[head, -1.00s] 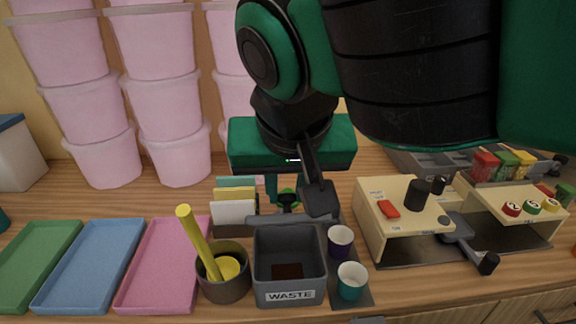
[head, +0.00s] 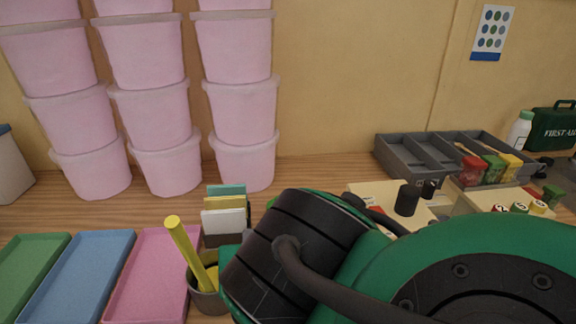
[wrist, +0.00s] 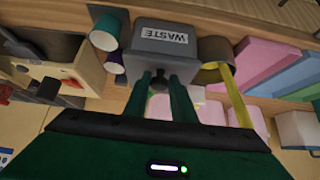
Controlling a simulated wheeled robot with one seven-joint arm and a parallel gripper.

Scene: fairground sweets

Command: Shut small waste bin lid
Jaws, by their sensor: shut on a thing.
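The small grey waste bin (wrist: 165,48) shows upside down in the wrist view, with its WASTE label facing up the picture. My gripper (wrist: 160,78) is at the bin's top edge, its two green fingers closed on a small dark knob (wrist: 158,80). The knob appears to belong to the bin's lid, but the lid's surface and its angle are mostly hidden by my fingers and palm. In the head view my arm covers the bin and my gripper.
A dark pot (head: 208,300) with a yellow stick (head: 184,250) stands on the other. Pink (head: 150,275) and blue (head: 78,280) trays lie further left; pink tubs (head: 160,115) are stacked behind.

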